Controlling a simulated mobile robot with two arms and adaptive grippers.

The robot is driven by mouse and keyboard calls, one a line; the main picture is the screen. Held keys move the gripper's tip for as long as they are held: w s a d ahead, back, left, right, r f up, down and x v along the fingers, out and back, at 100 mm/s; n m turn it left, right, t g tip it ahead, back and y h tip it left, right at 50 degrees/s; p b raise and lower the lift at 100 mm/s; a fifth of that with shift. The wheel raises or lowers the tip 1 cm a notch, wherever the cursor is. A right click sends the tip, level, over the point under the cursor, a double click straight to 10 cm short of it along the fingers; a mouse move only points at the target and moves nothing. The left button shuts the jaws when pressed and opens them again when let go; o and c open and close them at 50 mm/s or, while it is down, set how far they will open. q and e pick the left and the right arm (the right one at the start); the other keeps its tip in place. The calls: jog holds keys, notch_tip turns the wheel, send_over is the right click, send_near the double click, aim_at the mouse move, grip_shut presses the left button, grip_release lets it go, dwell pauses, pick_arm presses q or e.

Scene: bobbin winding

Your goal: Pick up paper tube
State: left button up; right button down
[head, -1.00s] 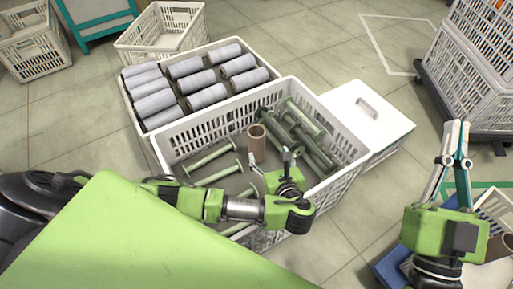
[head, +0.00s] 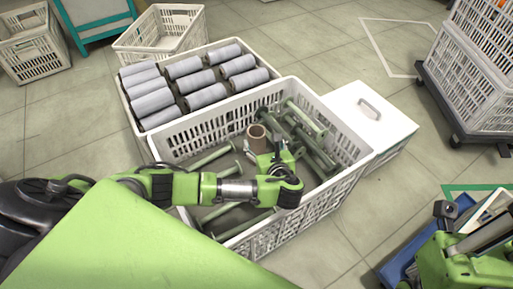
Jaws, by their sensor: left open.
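A brown paper tube (head: 258,142) stands upright in the white slatted crate (head: 212,128), among green bobbins, with its open end up. My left gripper (head: 270,155) reaches down into this crate right beside the tube. It is open, and its fingers are close to the tube's right and near side. I cannot tell whether they touch it, as the wrist hides part of the fingers and the tube's foot. My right gripper (head: 466,228) is at the lower right edge, far from the crate, and its fingers are hard to make out.
Green bobbins (head: 310,118) lie around the tube. A crate of grey wound bobbins (head: 185,67) stands behind. A white lidded box (head: 370,115) is at the right. Stacked white crates (head: 475,80) stand on a dark dolly. A blue tray (head: 402,262) lies under my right arm.

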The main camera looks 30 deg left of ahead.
aim_at(259, 138)
pick_arm(q)
jog(key=b+x, duration=0.3)
jog(key=x, duration=0.1)
jog(key=shift+w+a+f, duration=0.1)
jog(key=shift+a+f, duration=0.1)
jog(key=shift+a, duration=0.15)
jog(key=shift+w+a+b, duration=0.25)
jog(key=shift+b, duration=0.05)
jog(key=shift+w, duration=0.1)
jog(key=c, duration=1.5)
jog(key=shift+r, duration=0.1)
